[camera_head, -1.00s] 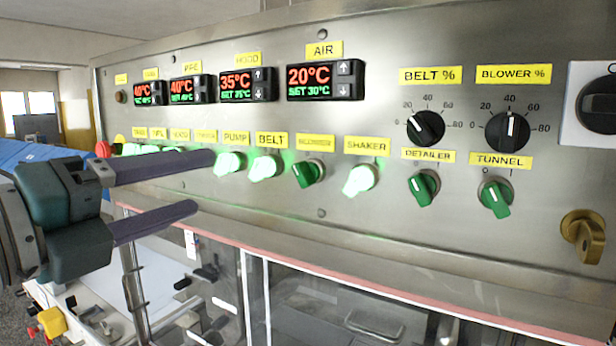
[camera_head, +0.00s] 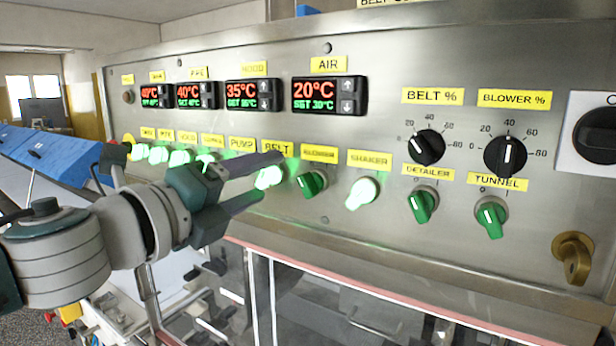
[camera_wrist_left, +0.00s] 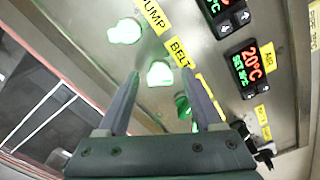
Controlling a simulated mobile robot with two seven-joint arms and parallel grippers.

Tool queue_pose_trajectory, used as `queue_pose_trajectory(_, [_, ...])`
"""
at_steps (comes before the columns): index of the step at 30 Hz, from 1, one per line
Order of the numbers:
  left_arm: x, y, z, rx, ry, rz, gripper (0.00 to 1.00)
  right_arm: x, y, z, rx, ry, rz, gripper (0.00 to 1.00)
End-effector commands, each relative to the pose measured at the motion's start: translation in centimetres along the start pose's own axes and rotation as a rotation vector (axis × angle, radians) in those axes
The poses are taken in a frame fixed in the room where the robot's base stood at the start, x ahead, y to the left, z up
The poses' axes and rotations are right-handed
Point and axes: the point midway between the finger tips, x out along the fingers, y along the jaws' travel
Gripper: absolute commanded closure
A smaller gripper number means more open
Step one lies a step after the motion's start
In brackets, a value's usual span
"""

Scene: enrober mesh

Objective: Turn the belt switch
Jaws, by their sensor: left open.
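The belt switch (camera_head: 269,177) glows bright green on the steel panel under its yellow BELT label (camera_head: 277,149). My left gripper (camera_head: 272,176) comes in from the left, open, with one finger above the switch and one below it. In the left wrist view the lit belt switch (camera_wrist_left: 160,74) shows between the two fingertips (camera_wrist_left: 160,72), with the BELT label (camera_wrist_left: 180,52) beside it. I cannot tell whether the fingers touch the switch. The glow hides its exact angle. My right gripper is not in view.
The lit pump switch (camera_wrist_left: 125,31) is close on one side, mostly hidden by my gripper in the head view. The unlit blower switch (camera_head: 311,184) and lit shaker switch (camera_head: 361,193) lie to the right. Temperature displays (camera_head: 328,95) sit above. A pinkish ledge (camera_head: 350,286) runs below.

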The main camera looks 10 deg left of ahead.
Motion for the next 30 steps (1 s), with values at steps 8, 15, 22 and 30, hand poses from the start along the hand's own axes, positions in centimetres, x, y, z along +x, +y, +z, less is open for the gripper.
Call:
queue_pose_trajectory(8, [-0.04, 0.01, 0.0, 0.0, 0.0, 0.0, 0.54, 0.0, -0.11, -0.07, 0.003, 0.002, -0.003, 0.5])
queue_pose_trajectory(15, [-0.05, 0.01, 0.01, 0.0, 0.0, 0.0, 0.81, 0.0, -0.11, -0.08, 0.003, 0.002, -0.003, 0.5])
queue_pose_trajectory(22, [-0.05, 0.02, 0.01, 0.0, -0.001, 0.001, 1.0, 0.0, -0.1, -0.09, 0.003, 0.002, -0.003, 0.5])
queue_pose_trajectory(30, [-0.05, 0.02, 0.01, -0.008, -0.001, 0.001, 1.0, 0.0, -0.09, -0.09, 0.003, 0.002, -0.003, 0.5])
